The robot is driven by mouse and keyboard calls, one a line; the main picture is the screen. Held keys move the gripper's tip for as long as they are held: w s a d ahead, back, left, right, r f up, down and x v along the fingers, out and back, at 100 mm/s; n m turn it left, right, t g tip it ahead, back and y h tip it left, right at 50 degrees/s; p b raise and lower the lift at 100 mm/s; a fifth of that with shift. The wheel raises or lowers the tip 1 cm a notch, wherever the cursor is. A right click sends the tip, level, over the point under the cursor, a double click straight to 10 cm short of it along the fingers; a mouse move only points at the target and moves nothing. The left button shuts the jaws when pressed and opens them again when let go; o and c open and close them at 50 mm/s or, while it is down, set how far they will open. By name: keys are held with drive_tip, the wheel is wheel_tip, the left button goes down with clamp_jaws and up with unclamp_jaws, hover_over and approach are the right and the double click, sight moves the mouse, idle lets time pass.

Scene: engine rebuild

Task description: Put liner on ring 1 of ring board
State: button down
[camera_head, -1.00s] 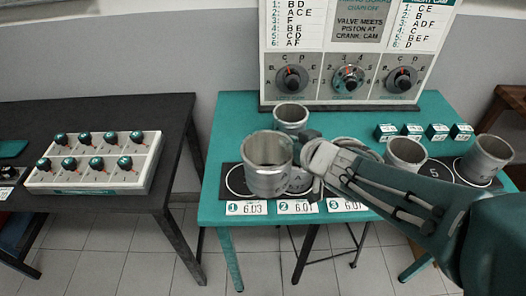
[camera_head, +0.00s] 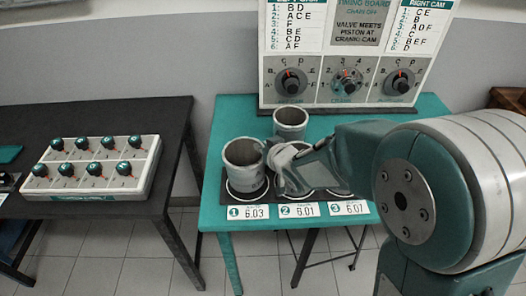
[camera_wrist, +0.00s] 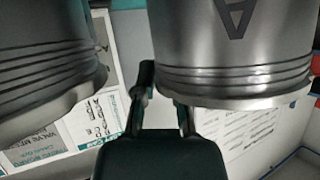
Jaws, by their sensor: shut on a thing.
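A grey metal liner (camera_head: 244,170) stands upright over ring 1 (camera_head: 232,191) at the left end of the dark ring board (camera_head: 224,186). The white ring line shows around its base. I cannot tell whether a small gap is left beneath it. My gripper (camera_head: 272,158) is at the liner's right side, shut on it. In the wrist view, a liner marked A (camera_wrist: 230,55) is at the fingers (camera_wrist: 162,98). Labels 1, 2 and 3 line the table's front edge.
Another liner (camera_head: 290,122) stands on the teal table (camera_head: 225,135) just behind my gripper. The timing board (camera_head: 345,75) rises at the back. My arm hides the table's right side. A black table (camera_head: 175,125) with a knob box (camera_head: 97,167) stands left.

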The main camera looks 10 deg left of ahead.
wheel_tip(320, 180, down, 2)
drive_tip(key=shift+f, duration=0.1)
drive_tip(key=shift+d, duration=0.35)
drive_tip(key=c, duration=1)
unclamp_jaws()
drive_tip(key=shift+a, duration=0.15)
drive_tip(key=v, duration=1.2)
drive_tip(key=shift+r, duration=0.2)
